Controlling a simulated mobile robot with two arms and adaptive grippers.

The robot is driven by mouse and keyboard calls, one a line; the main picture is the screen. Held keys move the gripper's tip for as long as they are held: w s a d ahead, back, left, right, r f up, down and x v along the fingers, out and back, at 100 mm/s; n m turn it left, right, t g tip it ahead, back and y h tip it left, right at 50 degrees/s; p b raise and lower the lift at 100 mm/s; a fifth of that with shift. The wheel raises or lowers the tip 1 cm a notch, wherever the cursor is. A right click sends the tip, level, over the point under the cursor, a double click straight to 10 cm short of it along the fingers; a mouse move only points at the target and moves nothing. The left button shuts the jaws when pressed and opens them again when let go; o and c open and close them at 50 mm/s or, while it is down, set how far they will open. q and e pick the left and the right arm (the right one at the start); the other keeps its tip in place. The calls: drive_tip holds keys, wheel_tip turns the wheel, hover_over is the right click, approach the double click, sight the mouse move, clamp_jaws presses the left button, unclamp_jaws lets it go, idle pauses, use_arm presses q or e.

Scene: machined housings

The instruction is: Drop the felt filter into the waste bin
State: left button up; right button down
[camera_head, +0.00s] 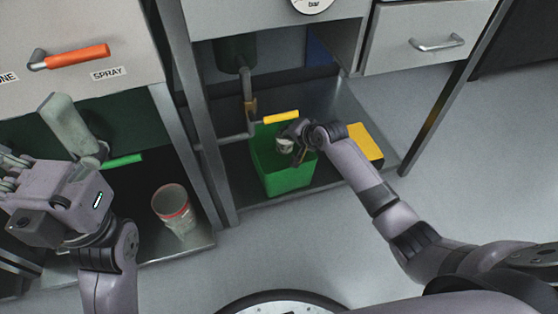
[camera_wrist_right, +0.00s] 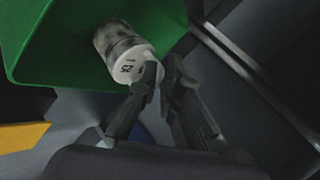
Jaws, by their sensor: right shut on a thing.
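The waste bin appears to be the green open-topped bin (camera_head: 288,182), standing on the low shelf under the bench; its green wall fills the upper left of the right wrist view (camera_wrist_right: 60,40). The felt filter (camera_wrist_right: 122,48) is a whitish cylinder with grey dirty patches and printed marks on its end. It shows small in the head view (camera_head: 285,146), at the bin's mouth. My right gripper (camera_wrist_right: 164,85) is shut on the filter's end, over the bin opening. My left gripper (camera_head: 10,182) is at the far left, partly cut off, its fingers unclear.
A yellow box (camera_head: 366,143) stands right of the bin. A pipe with a yellow handle (camera_head: 281,117) runs behind it. A whitish can with a red band (camera_head: 174,208) stands on the lower left shelf. A metal leg (camera_head: 205,120) separates the bays. The floor at right is clear.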

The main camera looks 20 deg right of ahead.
drive_tip(key=shift+r, duration=0.1)
drive_tip(key=c, duration=1.7)
unclamp_jaws()
drive_tip(key=shift+d, duration=0.1)
drive_tip(key=v, duration=1.2)
